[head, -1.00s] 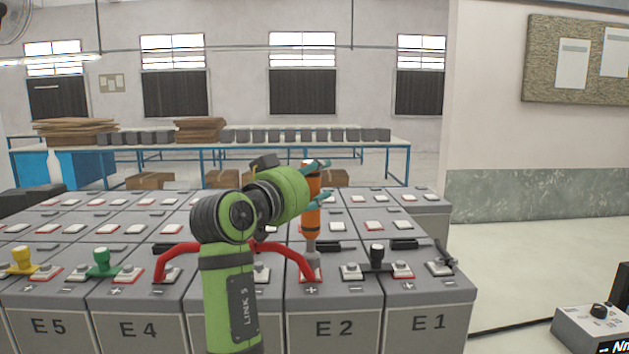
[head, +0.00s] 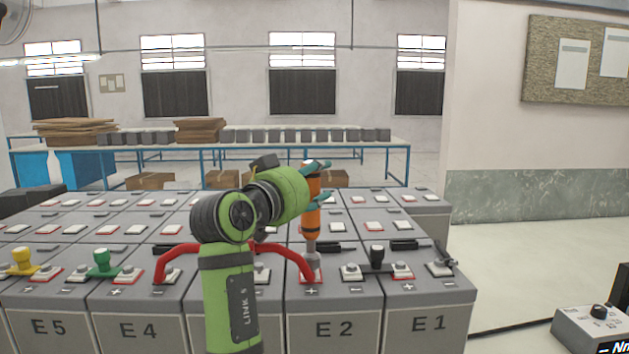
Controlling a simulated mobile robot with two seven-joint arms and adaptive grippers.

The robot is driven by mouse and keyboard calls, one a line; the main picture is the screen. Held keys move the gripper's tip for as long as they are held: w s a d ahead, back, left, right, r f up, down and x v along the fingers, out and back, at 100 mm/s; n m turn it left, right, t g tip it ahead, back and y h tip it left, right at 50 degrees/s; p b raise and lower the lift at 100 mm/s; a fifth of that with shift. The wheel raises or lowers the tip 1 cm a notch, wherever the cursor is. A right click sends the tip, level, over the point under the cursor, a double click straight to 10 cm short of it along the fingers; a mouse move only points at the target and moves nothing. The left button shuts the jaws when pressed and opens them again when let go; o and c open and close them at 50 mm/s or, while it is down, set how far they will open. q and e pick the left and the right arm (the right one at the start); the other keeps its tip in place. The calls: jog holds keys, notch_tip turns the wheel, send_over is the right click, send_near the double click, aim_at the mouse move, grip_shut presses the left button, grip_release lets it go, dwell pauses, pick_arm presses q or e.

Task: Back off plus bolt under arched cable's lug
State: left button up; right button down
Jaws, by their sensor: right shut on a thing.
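My right gripper (head: 318,182) is shut on an orange driver tool (head: 311,221), which stands upright. The tool's grey lower end (head: 312,254) comes down over the plus terminal (head: 311,274) of battery E2 (head: 334,329). The red arched cable (head: 181,250) runs from a terminal on E4 to this same plus terminal, with its middle behind my arm. The bolt and the lug at the E2 end are mostly hidden by the tool, and I cannot tell whether the bolt has turned. My left gripper is not in view.
A black-handled link (head: 377,257) bridges E2 and E1 just right of the tool. Green (head: 101,261) and yellow (head: 22,260) capped pieces stand on terminals at the left. More battery rows lie behind. A grey box with a knob and "Nm" display (head: 597,329) is at bottom right.

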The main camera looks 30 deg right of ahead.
notch_tip(320, 180, up, 4)
jog(key=shift+f+p, duration=0.25)
jog(key=shift+p, duration=0.95)
jog(key=shift+w+r+p, duration=0.15)
jog(key=shift+r+p, duration=0.4)
jog(key=shift+r, duration=0.25)
jog(key=shift+f, duration=0.1)
